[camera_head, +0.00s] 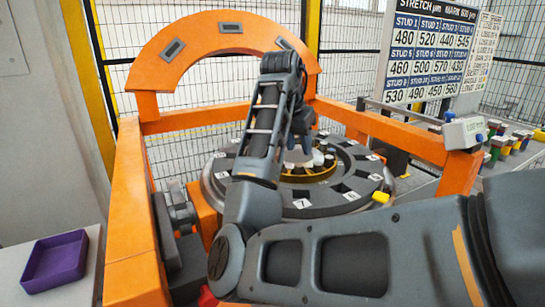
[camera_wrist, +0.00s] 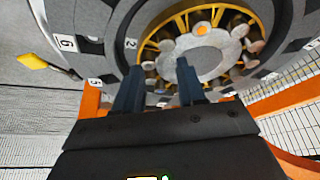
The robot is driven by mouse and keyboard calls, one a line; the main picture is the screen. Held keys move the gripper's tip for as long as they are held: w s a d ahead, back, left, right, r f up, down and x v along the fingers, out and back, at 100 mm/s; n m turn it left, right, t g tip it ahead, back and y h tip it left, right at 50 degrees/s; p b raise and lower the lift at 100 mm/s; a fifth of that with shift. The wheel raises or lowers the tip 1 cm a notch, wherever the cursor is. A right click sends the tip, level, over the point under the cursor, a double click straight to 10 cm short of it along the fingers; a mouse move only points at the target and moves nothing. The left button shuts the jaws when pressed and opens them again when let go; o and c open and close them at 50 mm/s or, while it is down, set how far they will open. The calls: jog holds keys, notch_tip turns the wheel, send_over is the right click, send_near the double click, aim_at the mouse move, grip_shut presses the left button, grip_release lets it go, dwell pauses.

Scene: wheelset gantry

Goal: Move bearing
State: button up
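The bearing shows in the wrist view as a yellow cage ring (camera_wrist: 150,50) with pale rollers around a light grey hub (camera_wrist: 200,55). It sits in the middle of a large dark grey ring (camera_wrist: 100,20) with numbered labels. In the head view the yellow ring (camera_head: 308,178) is partly hidden by my arm. My gripper (camera_wrist: 160,66) points at the bearing's near side, its two fingers apart with nothing clearly held between them. In the head view my gripper (camera_head: 301,140) is above the back of the ring. I cannot tell whether the fingers touch the bearing.
An orange frame (camera_head: 128,215) with an arch (camera_head: 230,27) surrounds the ring. A purple tray (camera_head: 54,260) is at the lower left. A small yellow piece (camera_head: 380,197) sits at the ring's right edge. Coloured parts (camera_head: 505,143) stand on a bench at right, below a number board (camera_head: 425,55).

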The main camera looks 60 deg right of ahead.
aim_at(299, 164)
jog(key=x, duration=0.5)
jog(key=w+x, duration=0.1)
jog(key=x, duration=0.1)
jog(key=shift+f, duration=0.25)
jog(key=shift+c, duration=0.2)
grip_shut()
